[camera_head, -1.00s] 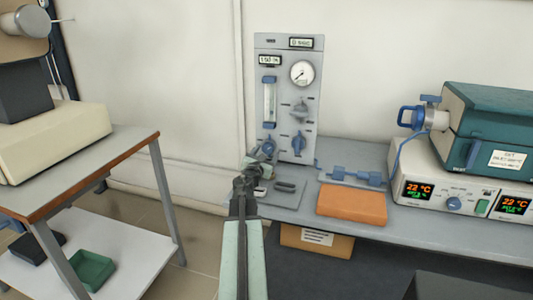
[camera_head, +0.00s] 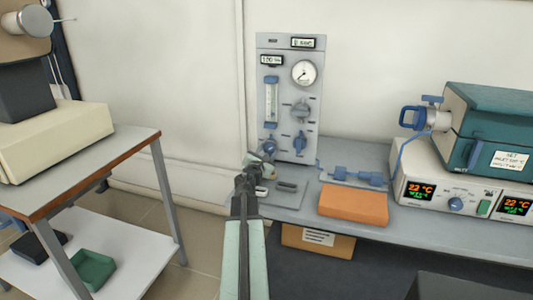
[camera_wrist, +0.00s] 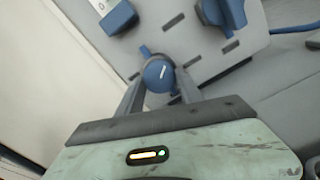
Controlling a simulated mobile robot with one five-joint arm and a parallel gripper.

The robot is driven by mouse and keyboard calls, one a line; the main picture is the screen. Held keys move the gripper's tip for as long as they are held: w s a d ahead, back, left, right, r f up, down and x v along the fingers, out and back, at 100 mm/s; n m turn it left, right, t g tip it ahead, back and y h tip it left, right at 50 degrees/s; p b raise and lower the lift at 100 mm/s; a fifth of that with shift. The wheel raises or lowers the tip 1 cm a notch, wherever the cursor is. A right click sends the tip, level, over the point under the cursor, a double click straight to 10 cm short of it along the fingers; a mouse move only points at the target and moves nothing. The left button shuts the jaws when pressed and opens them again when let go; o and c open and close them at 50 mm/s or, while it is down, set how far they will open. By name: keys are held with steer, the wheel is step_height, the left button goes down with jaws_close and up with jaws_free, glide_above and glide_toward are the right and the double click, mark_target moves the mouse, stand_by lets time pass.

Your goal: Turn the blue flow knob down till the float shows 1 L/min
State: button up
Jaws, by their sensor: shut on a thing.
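The grey gas panel (camera_head: 289,130) stands against the wall at the back of the bench, with a round gauge (camera_head: 303,73) at its upper right. The flow tube (camera_head: 271,102) is upright on its left side; its float is too small to read. The blue flow knob (camera_wrist: 160,73), with a white mark on its face, sits below the tube's blue lower end (camera_wrist: 118,17) in the wrist view. My gripper (camera_wrist: 159,82) is shut on this knob, a finger on each side. In the head view my gripper (camera_head: 262,163) reaches the panel's lower left and partly hides the knob (camera_head: 269,147).
Another blue knob (camera_head: 299,143) is close on the right, also in the wrist view (camera_wrist: 222,12). A grey knob (camera_head: 301,110) is above it. An orange block (camera_head: 353,203) and a furnace controller (camera_head: 455,190) stand to the right. A side table (camera_head: 85,160) is at left.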

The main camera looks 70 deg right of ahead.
steer(key=o, duration=1.4)
steer(key=shift+a, duration=0.1)
